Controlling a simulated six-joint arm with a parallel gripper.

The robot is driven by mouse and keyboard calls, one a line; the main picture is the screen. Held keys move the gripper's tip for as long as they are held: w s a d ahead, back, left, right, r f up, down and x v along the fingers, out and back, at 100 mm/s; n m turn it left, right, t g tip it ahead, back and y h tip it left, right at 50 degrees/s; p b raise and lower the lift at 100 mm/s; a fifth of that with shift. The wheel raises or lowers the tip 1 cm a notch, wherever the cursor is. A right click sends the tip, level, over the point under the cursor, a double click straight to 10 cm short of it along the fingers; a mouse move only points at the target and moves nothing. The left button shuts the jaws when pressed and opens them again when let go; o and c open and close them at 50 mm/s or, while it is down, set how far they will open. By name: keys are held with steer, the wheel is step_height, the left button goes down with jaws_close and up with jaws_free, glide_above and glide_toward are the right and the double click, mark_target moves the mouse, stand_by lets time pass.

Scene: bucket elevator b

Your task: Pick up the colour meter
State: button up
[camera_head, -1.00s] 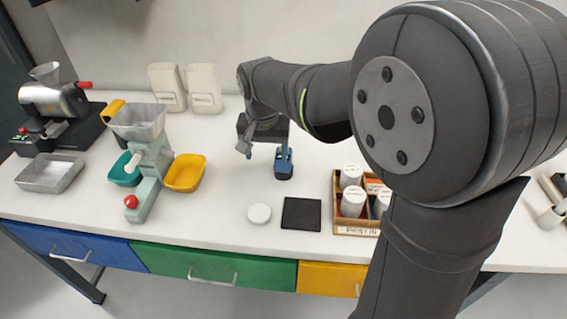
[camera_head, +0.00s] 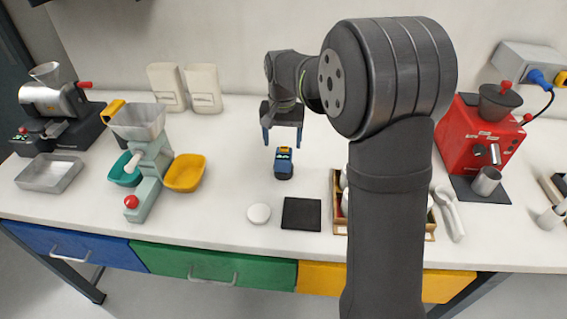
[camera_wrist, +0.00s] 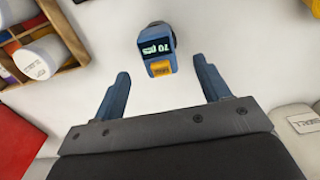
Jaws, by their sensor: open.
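The colour meter is a small blue device (camera_head: 284,163) with a dark display and a yellow-orange part, standing on the white bench near the middle. In the wrist view the meter (camera_wrist: 157,50) shows lit display characters and lies beyond the fingertips, roughly centred between them. My gripper (camera_head: 283,140) has blue fingers; it is open and empty, just behind the meter in the head view. Its two fingers (camera_wrist: 162,80) also show spread apart in the wrist view, with neither touching the meter.
A black square pad (camera_head: 301,214) and a round white disc (camera_head: 259,213) lie in front of the meter. A wooden box of jars (camera_head: 340,212) stands to the right, partly behind my arm. A red machine (camera_head: 478,140) stands further right. A yellow tray (camera_head: 185,172) is left.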

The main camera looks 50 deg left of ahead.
mark_target(283, 153)
step_height(283, 153, down, 8)
steer(key=shift+w+r, duration=0.15)
stand_by(0.3)
steer(key=c, duration=1.5)
steer(key=shift+o, duration=0.2)
steer(key=shift+r, duration=0.15)
